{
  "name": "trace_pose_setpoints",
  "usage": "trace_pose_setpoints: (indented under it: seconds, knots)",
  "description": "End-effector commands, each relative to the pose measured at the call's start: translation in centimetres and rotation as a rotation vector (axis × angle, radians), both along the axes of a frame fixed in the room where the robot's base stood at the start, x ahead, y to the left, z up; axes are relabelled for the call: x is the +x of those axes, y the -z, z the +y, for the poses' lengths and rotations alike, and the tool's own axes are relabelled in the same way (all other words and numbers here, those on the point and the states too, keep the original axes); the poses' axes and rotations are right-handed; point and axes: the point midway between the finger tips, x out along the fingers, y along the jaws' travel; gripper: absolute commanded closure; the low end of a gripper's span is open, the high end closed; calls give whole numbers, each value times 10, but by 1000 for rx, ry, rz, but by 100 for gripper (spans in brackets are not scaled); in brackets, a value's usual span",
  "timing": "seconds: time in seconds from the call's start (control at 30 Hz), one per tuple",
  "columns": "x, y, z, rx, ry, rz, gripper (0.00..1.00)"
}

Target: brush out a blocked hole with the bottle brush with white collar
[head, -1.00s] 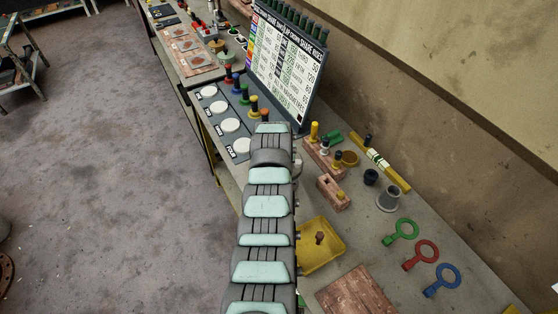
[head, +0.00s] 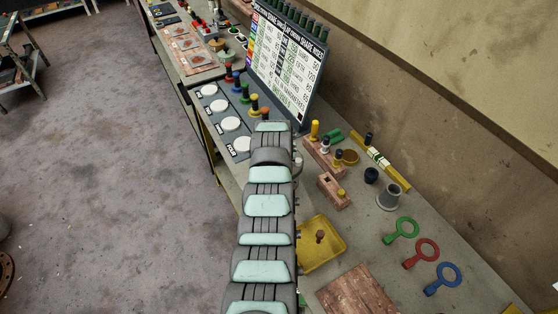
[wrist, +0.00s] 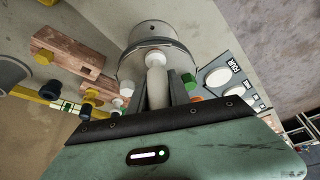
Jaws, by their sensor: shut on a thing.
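In the wrist view my gripper (wrist: 158,92) is shut on a pale rounded thing (wrist: 156,66). Its bristles and collar cannot be made out, so I cannot tell whether it is the bottle brush with white collar. A grey cylinder (wrist: 158,34) with a dark band lies just beyond it; I cannot tell whether the two touch. No blocked hole can be made out. In the head view my arm hides my gripper and what it holds.
Wooden blocks with posts (head: 331,188), a yellow tray (head: 337,259), a grey cup (head: 389,198) and green (head: 405,229), red (head: 425,251) and blue (head: 446,275) rings lie right of my arm. A lettered board (head: 283,65) stands beyond.

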Motion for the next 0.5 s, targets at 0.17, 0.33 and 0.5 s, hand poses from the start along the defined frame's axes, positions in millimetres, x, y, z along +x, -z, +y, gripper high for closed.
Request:
trace_pose_setpoints:
  seconds: [0.17, 0.33, 0.5]
  knots:
    - [-1, 3, 0, 0, 0, 2, 100]
    - [-1, 2, 0, 0, 0, 1, 100]
    - [0, -5, 0, 0, 0, -1, 100]
